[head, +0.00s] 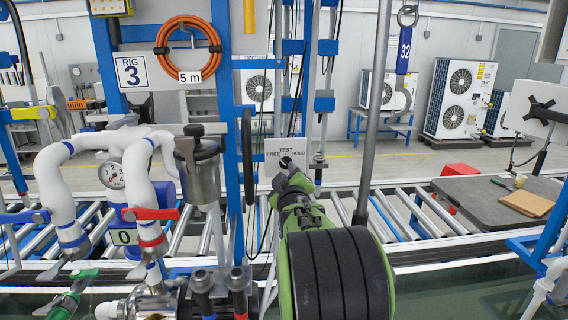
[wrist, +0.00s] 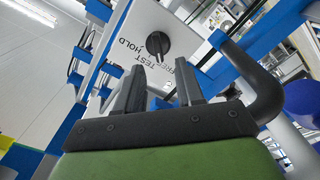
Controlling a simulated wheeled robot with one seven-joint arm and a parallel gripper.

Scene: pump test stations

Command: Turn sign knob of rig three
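The rig three sign knob is a round black knob (wrist: 156,44) on a white plate (wrist: 187,45) marked TEST, FREE and HOLD. In the wrist view it lies beyond my fingertips, roughly between them. Its bar seems to point down in that picture, toward the lettering; the exact setting is unclear. In the head view the plate (head: 298,146) stands on the blue frame, and my gripper (head: 286,172) covers much of the knob. My gripper also shows in the wrist view (wrist: 158,75), its two dark fingers apart with nothing between them. It appears apart from the knob.
The RIG 3 sign (head: 132,72) and a coiled orange hose (head: 188,50) hang on the left. A blue post (head: 231,120) and a black curved handle (head: 247,155) stand left of the plate. In the wrist view a dark bent bar (wrist: 255,85) is close beside my right finger.

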